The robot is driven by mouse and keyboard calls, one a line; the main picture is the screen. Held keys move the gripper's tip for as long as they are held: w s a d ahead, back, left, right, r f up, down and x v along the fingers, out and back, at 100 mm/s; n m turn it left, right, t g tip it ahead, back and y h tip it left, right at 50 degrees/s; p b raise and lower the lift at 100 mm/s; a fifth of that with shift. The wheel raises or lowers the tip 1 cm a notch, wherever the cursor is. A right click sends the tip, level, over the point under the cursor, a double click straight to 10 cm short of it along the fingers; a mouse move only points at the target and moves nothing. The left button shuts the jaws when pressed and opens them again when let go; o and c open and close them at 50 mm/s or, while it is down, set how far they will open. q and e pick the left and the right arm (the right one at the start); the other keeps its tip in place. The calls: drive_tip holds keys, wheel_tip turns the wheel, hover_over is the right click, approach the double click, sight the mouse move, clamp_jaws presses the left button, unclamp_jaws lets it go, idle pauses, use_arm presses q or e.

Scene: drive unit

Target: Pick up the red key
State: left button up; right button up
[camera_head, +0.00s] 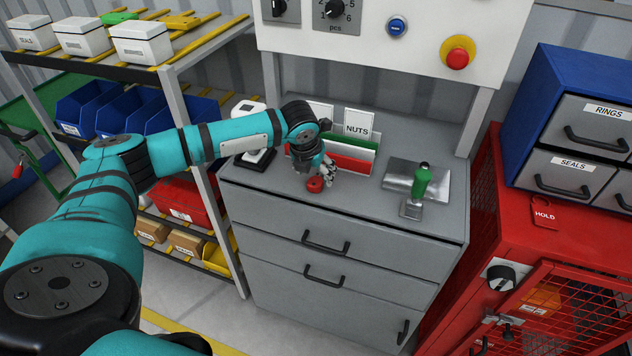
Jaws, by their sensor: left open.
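A small rounded red object, which I take to be the red key (315,185), is at the front part of the grey cabinet top (270,187). Its shape is too small to make out fully. My left gripper (322,174) points down right at the red key, its fingers close above and behind it. The gripper is open; I cannot tell whether a finger touches the key. My right gripper is not in view.
Behind the gripper stand red and green folders (352,157) and a NUTS card (359,122). A green-handled lever (421,184) stands to the right by a metal plate (400,172). A red cabinet (500,225) is at right, shelves with blue bins (90,105) at left.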

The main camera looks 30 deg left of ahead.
sight(315, 181)
use_arm(q)
drive_tip(key=x, duration=0.2)
drive_tip(key=p+x, duration=0.1)
drive_tip(key=x, duration=0.2)
drive_tip(key=shift+s+a+f, duration=0.1)
drive_tip(key=shift+s+a, duration=0.1)
drive_tip(key=shift+a, duration=0.05)
drive_tip(key=shift+c, duration=0.4)
drive_tip(key=c, duration=1.2)
